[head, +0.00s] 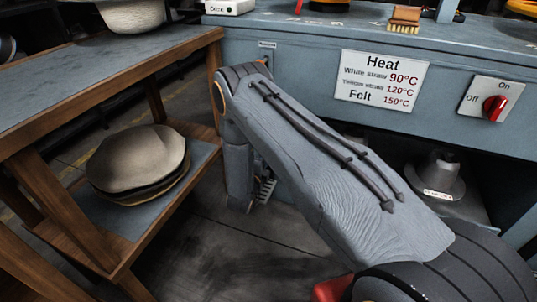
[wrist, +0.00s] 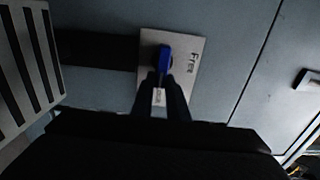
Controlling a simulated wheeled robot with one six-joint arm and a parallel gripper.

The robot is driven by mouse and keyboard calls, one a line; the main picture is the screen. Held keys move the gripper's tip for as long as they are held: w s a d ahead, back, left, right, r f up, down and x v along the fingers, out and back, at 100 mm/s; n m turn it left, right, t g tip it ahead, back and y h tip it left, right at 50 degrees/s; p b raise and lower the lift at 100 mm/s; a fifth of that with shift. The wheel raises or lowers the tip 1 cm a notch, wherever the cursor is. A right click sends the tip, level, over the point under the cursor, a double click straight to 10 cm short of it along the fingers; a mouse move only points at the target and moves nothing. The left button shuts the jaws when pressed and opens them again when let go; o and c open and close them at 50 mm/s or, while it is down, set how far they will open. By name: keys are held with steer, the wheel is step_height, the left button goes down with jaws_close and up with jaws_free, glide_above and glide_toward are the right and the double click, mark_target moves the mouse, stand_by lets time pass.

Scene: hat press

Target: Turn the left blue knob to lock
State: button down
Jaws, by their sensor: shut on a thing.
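The blue knob (wrist: 164,56) sits on a light plate (wrist: 184,52) fixed to a blue-grey panel in the wrist view. A small pale tag with dark marks shows between the fingers. In the head view my arm crosses the middle, and the blue knob and my gripper are hidden there.
A red knob (head: 495,108) on an On/Off plate is on the bench front at right, beside a Heat sign (head: 381,82). A wooden shelf (head: 60,150) with stacked hats (head: 137,160) stands at left. A grey metal form (head: 436,176) sits under the bench.

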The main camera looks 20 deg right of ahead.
steer(key=c, duration=1.7)
jaws_free()
steer(key=shift+p+v, duration=1.1)
steer(key=shift+v, duration=2.8)
